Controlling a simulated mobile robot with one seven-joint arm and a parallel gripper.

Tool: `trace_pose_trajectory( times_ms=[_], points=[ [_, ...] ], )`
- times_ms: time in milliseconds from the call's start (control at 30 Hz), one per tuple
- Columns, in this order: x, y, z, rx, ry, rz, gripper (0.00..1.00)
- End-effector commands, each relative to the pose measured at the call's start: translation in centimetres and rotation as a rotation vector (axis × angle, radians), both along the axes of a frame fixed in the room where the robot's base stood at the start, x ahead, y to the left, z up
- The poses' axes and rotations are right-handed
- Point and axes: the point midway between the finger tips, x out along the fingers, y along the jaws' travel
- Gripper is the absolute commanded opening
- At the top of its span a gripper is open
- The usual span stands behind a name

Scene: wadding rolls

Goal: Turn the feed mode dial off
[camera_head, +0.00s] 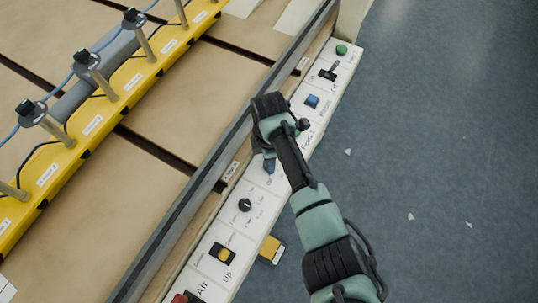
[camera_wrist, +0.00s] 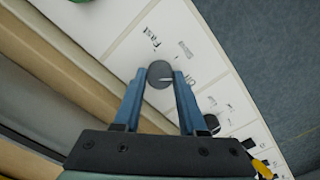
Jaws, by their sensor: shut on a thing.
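In the wrist view the feed mode dial (camera_wrist: 158,69) is a dark grey round knob on the white control panel (camera_wrist: 125,45). My gripper (camera_wrist: 160,78) has its two blue fingers on either side of the dial, shut on it. A pale line on the dial points toward the right finger. The word "Fast" is printed above the dial; lettering beside the right finger is partly covered and hard to read. In the head view my gripper (camera_head: 269,166) reaches down to the panel, and my arm hides the dial.
In the head view the panel also carries a green button (camera_head: 341,49), a black toggle (camera_head: 328,73), a blue button (camera_head: 312,100), a black dial (camera_head: 245,205) and a yellow switch (camera_head: 224,255). A grey rail (camera_head: 200,195) runs along its left. Floor lies to the right.

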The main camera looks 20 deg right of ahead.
Motion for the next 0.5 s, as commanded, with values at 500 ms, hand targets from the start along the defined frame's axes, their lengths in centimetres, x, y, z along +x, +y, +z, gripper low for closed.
trace_pose_trajectory(
  times_ms=[500],
  points=[
    [-0.03,-0.01,0.07,-0.002,0.002,-0.317,0.0]
  ],
)
